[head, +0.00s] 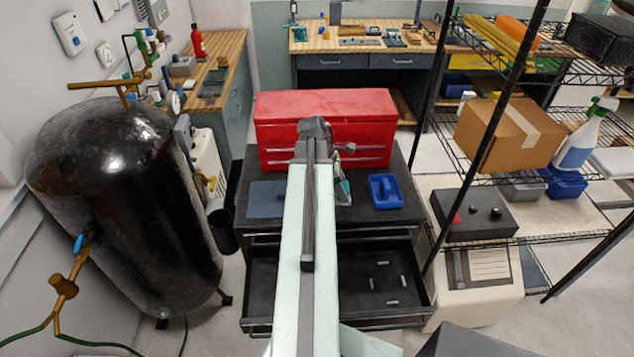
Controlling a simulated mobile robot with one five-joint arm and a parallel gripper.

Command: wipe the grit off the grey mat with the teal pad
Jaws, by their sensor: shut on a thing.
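The teal pad (344,192) shows just right of my arm, over the top of the black tool cart. My gripper (341,177) is shut on it, mostly hidden behind my arm. I cannot tell whether the pad touches the cart top. A flat blue-grey mat (265,200) lies on the cart top to the left of my arm, apart from the pad. Its right edge is partly hidden by my arm. No grit can be made out on it at this size.
A red tool chest (325,108) stands at the back of the cart (390,222). A blue tray (385,191) sits to the right. Below, an open drawer (345,303) holds several small rods. A black tank (120,200) stands left and a wire shelf (535,238) right.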

